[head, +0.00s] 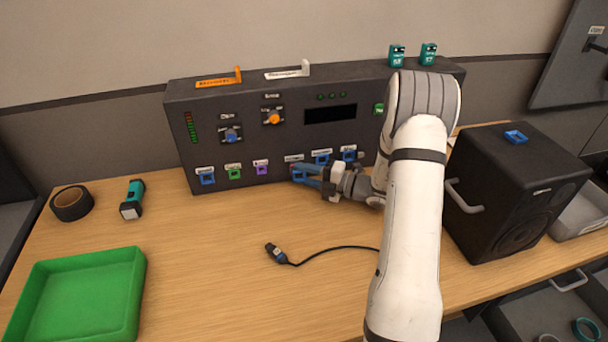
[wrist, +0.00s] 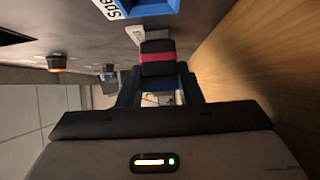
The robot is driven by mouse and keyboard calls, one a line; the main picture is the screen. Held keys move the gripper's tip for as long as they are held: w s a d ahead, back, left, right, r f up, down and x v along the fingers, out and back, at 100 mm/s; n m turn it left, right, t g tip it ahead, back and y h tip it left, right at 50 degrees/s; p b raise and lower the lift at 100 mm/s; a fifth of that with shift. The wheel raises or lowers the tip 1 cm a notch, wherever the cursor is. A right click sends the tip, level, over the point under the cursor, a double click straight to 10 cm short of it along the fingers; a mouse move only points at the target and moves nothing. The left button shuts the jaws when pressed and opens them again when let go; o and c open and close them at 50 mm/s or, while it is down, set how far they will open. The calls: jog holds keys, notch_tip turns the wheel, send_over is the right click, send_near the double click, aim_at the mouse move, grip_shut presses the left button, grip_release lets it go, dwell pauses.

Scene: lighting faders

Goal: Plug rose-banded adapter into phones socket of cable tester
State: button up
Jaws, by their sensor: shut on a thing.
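The cable tester (head: 290,130) is a dark box at the back of the table with a row of coloured, labelled sockets low on its front. My gripper (head: 300,173) is at this row, right of the purple socket (head: 261,168). In the wrist view, my gripper (wrist: 158,78) is shut on the rose-banded adapter (wrist: 157,68), a black block with a rose stripe. The adapter is close to the tester's face, near a blue socket (wrist: 150,8) whose label begins "Spe". I cannot tell whether it touches a socket. The phones label is not readable, and my fingers hide part of the row.
A cable plug (head: 275,252) lies on the table in front, its lead running under my arm. A black speaker box (head: 515,190) stands right. A green tray (head: 80,295), tape roll (head: 71,204) and teal torch (head: 133,198) are left. The middle-left table is clear.

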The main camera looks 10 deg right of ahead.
jog(key=shift+w+r, duration=0.15)
jog(key=o, duration=1.1)
jog(key=v, duration=0.7)
jog(key=shift+s+d, duration=0.25)
jog(key=shift+d, duration=0.1)
jog(key=s+a+r+n+g+h+p, duration=0.1)
jog(key=s+a+r+n+g+h, duration=0.1)
jog(key=s+a+r+n+g, duration=0.6)
jog(key=s+a+r+n+g+h+p, duration=0.15)
jog(key=s+a+n, duration=0.4)
jog(key=n, duration=0.65)
jog(key=s+d+r+n+t+h+p, duration=0.1)
jog(key=s+n+h, duration=0.4)
jog(key=n, duration=0.6)
jog(key=s+d+r+n+t+h+p, duration=0.1)
jog(key=s+d+r+n+h, duration=0.2)
jog(key=n, duration=0.9)
jog(key=s+r+h, duration=0.2)
jog(key=s+h, duration=0.1)
jog(key=s, duration=0.1)
jog(key=shift+d, duration=0.4)
